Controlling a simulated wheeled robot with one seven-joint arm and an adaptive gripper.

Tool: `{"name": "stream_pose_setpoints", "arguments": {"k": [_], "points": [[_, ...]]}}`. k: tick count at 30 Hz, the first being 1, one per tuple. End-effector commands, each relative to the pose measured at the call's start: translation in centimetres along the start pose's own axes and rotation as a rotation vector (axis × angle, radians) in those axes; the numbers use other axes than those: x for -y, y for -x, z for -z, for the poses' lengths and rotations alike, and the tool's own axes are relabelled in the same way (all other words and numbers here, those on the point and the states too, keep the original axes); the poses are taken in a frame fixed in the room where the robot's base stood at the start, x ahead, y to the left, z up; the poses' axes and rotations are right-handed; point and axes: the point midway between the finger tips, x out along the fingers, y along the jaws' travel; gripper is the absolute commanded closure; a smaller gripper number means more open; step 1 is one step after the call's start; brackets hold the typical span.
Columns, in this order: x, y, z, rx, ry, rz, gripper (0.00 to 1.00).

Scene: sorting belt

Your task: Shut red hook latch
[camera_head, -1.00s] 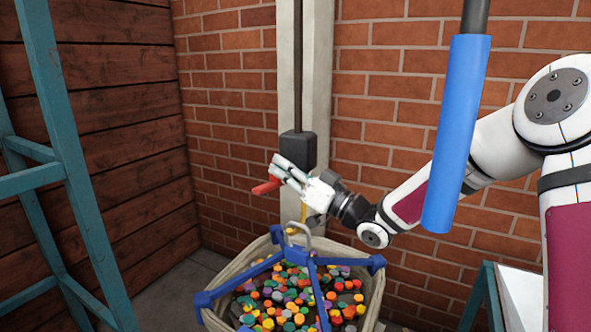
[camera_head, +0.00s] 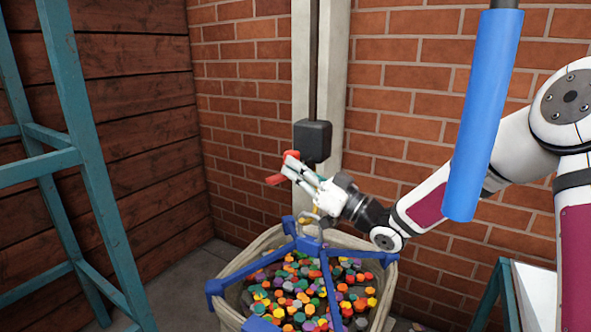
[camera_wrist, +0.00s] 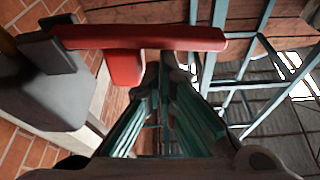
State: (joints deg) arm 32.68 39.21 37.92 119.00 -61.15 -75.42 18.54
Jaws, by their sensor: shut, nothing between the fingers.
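The red latch (camera_head: 275,180) sits by a dark block on a rod, in front of the brick wall. Part of it is covered by my gripper (camera_head: 290,168) in the head view. In the wrist view the latch is a red bar (camera_wrist: 140,38) running across the top, with a short red stub pointing down from it. It meets the grey block at the left. My gripper (camera_wrist: 165,65) is shut and empty, its fingertips just beside the stub and below the bar. Whether they touch is unclear.
The dark block (camera_head: 312,140) is on the rod by the pale post. A basket (camera_head: 225,290) of colored pieces, with a blue spreader and grey hook, hangs or stands below my gripper. A blue cylinder (camera_head: 482,115) hangs at the right. A teal frame (camera_head: 75,120) stands left.

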Motion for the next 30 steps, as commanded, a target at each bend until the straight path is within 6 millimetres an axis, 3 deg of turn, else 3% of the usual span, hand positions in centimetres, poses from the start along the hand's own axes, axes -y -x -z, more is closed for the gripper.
{"name": "stream_pose_setpoints", "arguments": {"k": [8,30], "points": [[0.1,0.5,-1.6,0.001,0.138,0.049,1.00],[-1.1,2.5,-7.4,0.000,0.802,0.280,1.00]]}}
